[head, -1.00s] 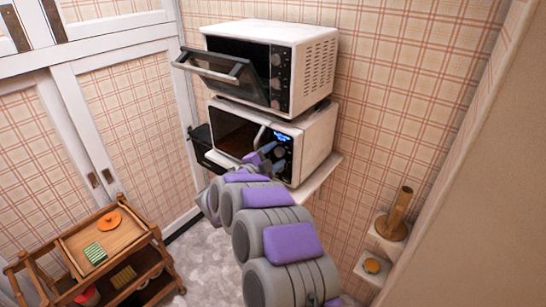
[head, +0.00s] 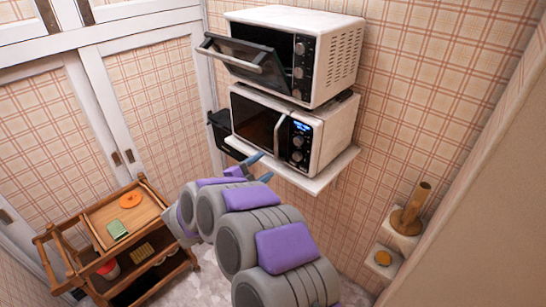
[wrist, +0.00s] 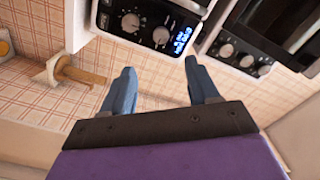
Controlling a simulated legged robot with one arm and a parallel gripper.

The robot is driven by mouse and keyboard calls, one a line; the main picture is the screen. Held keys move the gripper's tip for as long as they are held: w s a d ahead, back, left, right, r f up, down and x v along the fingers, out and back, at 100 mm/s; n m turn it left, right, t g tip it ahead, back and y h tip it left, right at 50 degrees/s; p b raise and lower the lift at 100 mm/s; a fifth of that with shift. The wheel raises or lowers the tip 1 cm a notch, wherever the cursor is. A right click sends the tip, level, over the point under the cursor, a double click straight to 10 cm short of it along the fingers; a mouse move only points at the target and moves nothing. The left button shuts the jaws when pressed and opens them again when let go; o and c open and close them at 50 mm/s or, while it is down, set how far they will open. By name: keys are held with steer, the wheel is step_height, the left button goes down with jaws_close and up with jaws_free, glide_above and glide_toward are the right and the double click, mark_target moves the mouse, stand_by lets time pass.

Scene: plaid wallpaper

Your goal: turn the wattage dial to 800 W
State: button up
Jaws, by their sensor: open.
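The white microwave (head: 335,135) sits on a wall shelf under a toaster oven. Its black control panel has a lit blue display (head: 301,127), which also shows in the wrist view (wrist: 183,38). Two round dials, an upper dial (head: 298,141) and a lower dial (head: 297,156), sit below the display. In the wrist view they are one dial (wrist: 161,36) near the display and another dial (wrist: 131,22) farther off. I cannot read their markings or tell which sets wattage. My gripper (head: 260,168) is open and empty, below and left of the dials, apart from them. Its blue fingers (wrist: 160,72) point toward the panel.
The toaster oven (head: 335,55) above has its door (head: 245,62) tilted open. The shelf edge (head: 290,178) lies close to my gripper. A wooden trolley (head: 95,220) stands at left. A small wall shelf with a wooden holder (head: 408,215) is at right.

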steer(key=shift+v, duration=1.25)
steer(key=w+a+r+n+t+y, duration=0.2)
steer(key=w+a+r+n+y, duration=0.35)
steer(key=y, duration=0.55)
steer(key=s+a+r+n+g+y, duration=0.2)
steer(key=s+n+y, duration=0.2)
steer(key=s+n, duration=0.1)
steer(key=s+a+r+n+g+y, duration=0.2)
steer(key=s+r+n+y, duration=0.1)
steer(key=s+n, duration=0.15)
steer(key=s+d+f+n+g+h, duration=0.1)
steer(key=s+d+f+g, duration=0.2)
steer(key=s+d, duration=0.5)
steer(key=s+d+f+n+g+h, duration=0.2)
steer(key=s+d+g, duration=0.3)
steer(key=s, duration=1.3)
steer(key=s+d+f+n+g+h, duration=0.2)
steer(key=s+d+f+g, duration=0.2)
steer(key=s+d, duration=0.8)
steer(key=shift+s+d+g, duration=0.2)
steer(key=shift+s+g, duration=0.1)
steer(key=shift+s, duration=0.75)
